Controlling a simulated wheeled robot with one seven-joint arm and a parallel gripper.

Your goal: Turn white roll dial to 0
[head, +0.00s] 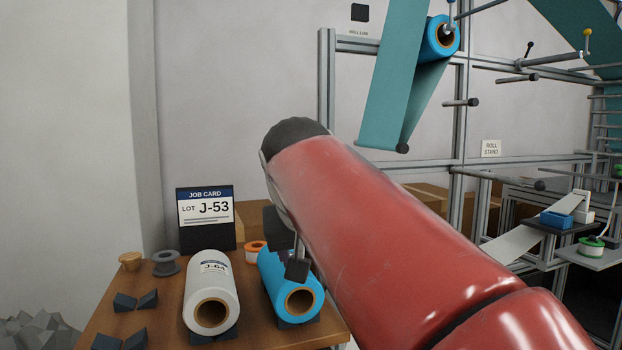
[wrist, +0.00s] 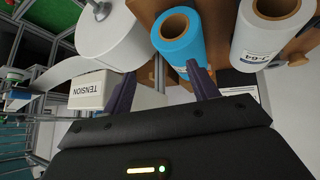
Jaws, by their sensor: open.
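In the wrist view a large white roll (wrist: 112,45) sits on a spindle, with a white box labelled TENSION (wrist: 98,90) close by. I cannot make out a dial face or a 0 mark in either view. My gripper (wrist: 162,88) is open, its two purple fingers apart with nothing between them. The left finger overlaps the right side of the TENSION box in the picture; I cannot tell whether they touch. In the head view my gripper (head: 292,255) shows only partly beside my red arm, in front of the table rolls.
A metal frame (head: 327,90) with teal film (head: 392,90) stands behind. A blue-and-white unit (head: 565,212) is at the right.

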